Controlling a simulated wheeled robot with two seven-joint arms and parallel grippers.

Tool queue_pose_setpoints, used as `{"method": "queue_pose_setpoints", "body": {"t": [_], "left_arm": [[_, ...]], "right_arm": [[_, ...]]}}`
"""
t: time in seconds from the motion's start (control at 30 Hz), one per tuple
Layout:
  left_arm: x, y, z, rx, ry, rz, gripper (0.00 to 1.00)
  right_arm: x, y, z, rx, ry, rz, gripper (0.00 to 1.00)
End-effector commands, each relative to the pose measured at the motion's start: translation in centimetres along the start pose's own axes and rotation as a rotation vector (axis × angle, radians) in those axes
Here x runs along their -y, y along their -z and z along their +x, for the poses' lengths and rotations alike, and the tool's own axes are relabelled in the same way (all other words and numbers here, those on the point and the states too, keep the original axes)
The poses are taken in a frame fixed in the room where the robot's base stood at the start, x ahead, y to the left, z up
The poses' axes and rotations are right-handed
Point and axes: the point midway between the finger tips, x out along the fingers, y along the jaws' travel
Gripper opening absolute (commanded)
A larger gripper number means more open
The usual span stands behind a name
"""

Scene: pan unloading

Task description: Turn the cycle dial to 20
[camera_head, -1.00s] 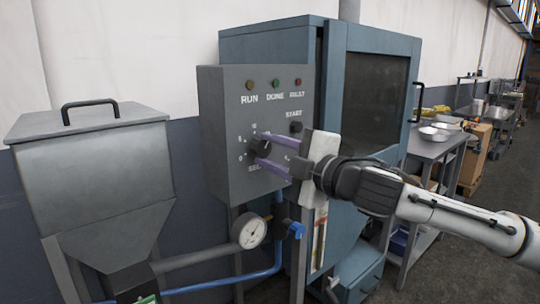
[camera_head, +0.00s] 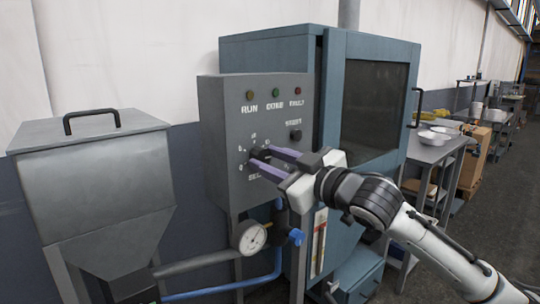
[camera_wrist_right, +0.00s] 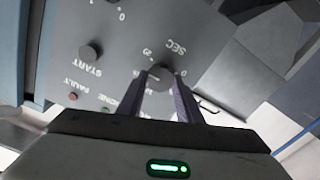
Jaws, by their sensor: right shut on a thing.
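The cycle dial (camera_head: 257,154) is a dark round knob on the front of the grey control box, above the SEC label and inside a ring of white numbers. It also shows in the wrist view (camera_wrist_right: 160,76), where the panel appears upside down. My right gripper (camera_head: 262,157) is shut on the dial, one purple-grey finger on each side; its fingers show in the wrist view (camera_wrist_right: 163,84). A 20 mark is beside the dial in the wrist view. The fingers hide part of the scale, and I cannot tell the pointer's exact setting. My left gripper is not in view.
A START button (camera_head: 295,135) and RUN, DONE and FAULT lamps are on the same control box (camera_head: 222,175). A pressure gauge (camera_head: 252,238) and blue pipe are below it. A grey hopper (camera_head: 90,185) stands left, a blue cabinet (camera_head: 270,50) behind, a metal table with bowls right.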

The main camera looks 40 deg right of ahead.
Motion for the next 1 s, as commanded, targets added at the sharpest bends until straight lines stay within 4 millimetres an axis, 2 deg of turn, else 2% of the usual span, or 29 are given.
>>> {"method": "queue_pose_setpoints", "body": {"t": [0.2,0.5,1.0], "left_arm": [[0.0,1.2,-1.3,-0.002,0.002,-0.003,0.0],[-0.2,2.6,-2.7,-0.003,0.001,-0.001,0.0],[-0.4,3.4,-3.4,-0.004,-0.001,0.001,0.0]], "right_arm": [[-0.1,0.3,0.0,0.002,0.001,0.206,0.1],[-0.1,0.2,0.0,0.002,0.0,0.415,0.1],[-0.1,0.0,0.0,0.0,0.0,0.539,0.1]]}}
